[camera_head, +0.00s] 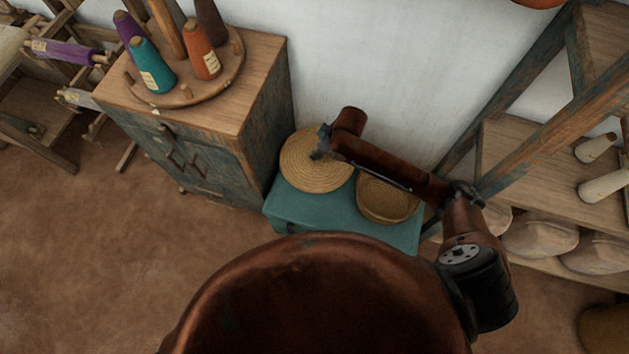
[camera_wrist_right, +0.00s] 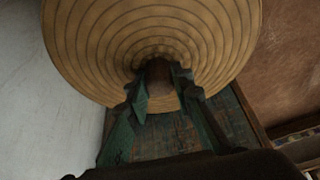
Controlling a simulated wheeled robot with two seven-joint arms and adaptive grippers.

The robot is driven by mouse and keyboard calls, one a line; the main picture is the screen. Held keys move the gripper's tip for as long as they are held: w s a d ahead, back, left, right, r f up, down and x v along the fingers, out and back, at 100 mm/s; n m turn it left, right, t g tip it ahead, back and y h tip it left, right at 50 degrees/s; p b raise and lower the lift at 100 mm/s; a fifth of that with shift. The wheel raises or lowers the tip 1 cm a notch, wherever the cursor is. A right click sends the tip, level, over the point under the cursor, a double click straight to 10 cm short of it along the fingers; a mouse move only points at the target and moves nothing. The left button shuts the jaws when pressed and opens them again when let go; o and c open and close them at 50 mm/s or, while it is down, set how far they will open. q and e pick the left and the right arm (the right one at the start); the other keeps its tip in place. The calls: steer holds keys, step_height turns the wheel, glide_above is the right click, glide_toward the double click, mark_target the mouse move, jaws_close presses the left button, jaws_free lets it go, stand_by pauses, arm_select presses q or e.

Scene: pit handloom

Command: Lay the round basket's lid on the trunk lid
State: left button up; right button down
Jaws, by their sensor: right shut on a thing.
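The round basket's lid (camera_head: 305,173) is a coiled straw disc; in the head view it appears over the left end of the teal trunk lid (camera_head: 315,212). Whether it touches the trunk is hard to tell. The round basket (camera_head: 388,203) stands open on the right part of the trunk, beside the lid. My right gripper (camera_head: 321,148) is at the middle of the lid. In the right wrist view the straw lid (camera_wrist_right: 95,45) fills the top, and my gripper's fingers (camera_wrist_right: 162,92) close on its dark knob (camera_wrist_right: 158,74). My left gripper is out of view.
A worn blue cabinet (camera_head: 215,160) with a wooden top stands left of the trunk, carrying yarn cones on a round board (camera_head: 185,95). A wooden rack (camera_head: 540,170) with sacks and cones stands at right. The white wall is behind. Floor at the left front is clear.

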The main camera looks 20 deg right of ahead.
steer(key=f+n+b, duration=0.1)
steer(key=f+b, duration=0.1)
steer(key=f, duration=0.4)
steer(key=f+n+b, duration=0.1)
steer(key=f, duration=0.6)
steer(key=f+b, duration=0.2)
steer(key=f, duration=0.4)
steer(key=shift+w+f+n+g+y+b, duration=0.25)
steer(key=shift+f+n+g+y+b, duration=0.05)
steer(key=shift+f+n+g+b, duration=0.1)
steer(key=shift+f, duration=0.6)
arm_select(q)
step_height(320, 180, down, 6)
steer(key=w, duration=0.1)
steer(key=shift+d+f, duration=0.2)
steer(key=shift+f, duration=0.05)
arm_select(e)
steer(key=shift+f, duration=0.2)
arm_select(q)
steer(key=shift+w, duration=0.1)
arm_select(e)
steer(key=c, duration=1.7)
jaws_free()
steer(key=shift+f, duration=0.15)
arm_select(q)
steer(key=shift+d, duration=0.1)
